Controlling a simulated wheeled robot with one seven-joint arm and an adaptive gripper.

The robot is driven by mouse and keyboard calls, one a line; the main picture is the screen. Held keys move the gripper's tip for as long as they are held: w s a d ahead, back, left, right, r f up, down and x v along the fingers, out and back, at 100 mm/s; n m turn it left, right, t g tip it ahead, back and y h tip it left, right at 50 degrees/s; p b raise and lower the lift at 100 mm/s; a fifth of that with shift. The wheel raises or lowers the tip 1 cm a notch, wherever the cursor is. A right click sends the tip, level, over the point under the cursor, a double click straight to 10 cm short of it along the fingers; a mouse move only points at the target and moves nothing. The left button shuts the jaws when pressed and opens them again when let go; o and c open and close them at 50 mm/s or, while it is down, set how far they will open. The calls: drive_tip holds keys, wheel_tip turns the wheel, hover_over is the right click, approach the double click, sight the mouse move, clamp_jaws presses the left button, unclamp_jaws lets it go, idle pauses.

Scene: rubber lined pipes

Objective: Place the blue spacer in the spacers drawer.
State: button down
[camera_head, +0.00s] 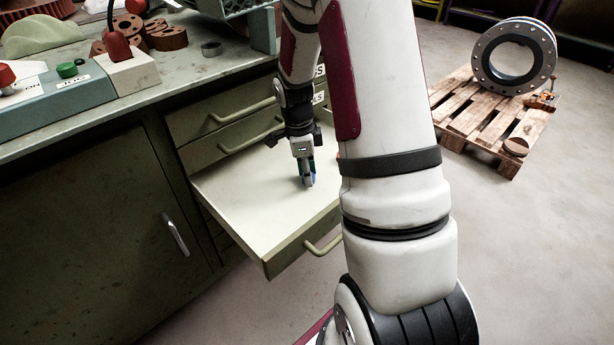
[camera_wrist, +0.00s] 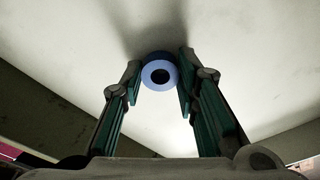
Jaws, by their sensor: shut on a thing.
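In the wrist view, the blue spacer (camera_wrist: 160,71) is a small blue ring with a dark centre hole. It sits between the two fingertips of my gripper (camera_wrist: 160,78), which is shut on it. In the head view, my gripper (camera_head: 307,181) points down over the open drawer (camera_head: 255,205), with a bit of blue showing at its tips. The drawer is pulled out, with a pale, empty-looking floor. The spacer is over this floor; I cannot tell whether it touches it. The drawer labels are partly hidden by my arm, with only end letters showing.
Closed drawers (camera_head: 235,115) lie above the open one. A pallet (camera_head: 480,115) with a large flanged ring (camera_head: 514,57) stands at right on the floor.

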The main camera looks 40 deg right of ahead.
drive_tip(key=shift+f, duration=0.2)
drive_tip(key=c, duration=1.2)
unclamp_jaws()
drive_tip(key=shift+c, duration=0.2)
